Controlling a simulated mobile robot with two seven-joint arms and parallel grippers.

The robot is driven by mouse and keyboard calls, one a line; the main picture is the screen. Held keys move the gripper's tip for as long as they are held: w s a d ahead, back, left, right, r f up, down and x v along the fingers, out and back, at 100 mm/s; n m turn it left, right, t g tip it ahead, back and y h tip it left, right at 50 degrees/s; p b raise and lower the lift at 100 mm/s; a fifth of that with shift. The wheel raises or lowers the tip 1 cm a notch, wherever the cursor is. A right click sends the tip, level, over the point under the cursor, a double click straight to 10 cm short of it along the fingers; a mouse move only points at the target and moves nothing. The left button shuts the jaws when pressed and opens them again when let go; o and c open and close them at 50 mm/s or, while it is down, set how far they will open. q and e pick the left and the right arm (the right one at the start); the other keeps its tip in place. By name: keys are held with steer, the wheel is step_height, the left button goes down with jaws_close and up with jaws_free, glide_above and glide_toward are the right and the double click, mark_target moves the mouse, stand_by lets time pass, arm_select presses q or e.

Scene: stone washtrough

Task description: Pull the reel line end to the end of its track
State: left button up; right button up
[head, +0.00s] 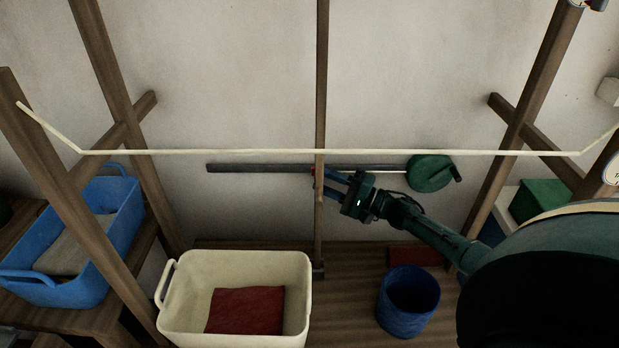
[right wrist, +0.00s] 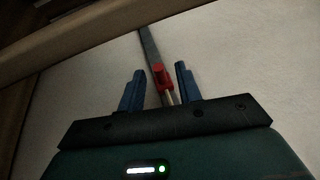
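The red line end (right wrist: 159,76) sits on a dark straight track (right wrist: 149,45) in the right wrist view, with a pale line running back from it. In the head view the track (head: 250,167) runs level along the wall, left of the green reel (head: 430,173). There the red end is mostly hidden by a wooden post and my fingers. My right gripper (head: 328,181) reaches in from the right to it. In the right wrist view its blue fingers stand apart, one on each side of the red end, with gaps visible. My left gripper is not in view.
A thin wooden post (head: 321,90) stands in front of the track. A pale cord (head: 220,152) crosses between side posts. Below are a cream tub (head: 295,270) with a red cloth (head: 246,310), a blue bucket (head: 408,305) and a blue basket (head: 120,215) at left.

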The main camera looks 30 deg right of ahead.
steer(key=shift+b+x, duration=0.5)
steer(key=shift+x, duration=1.75)
jaws_close()
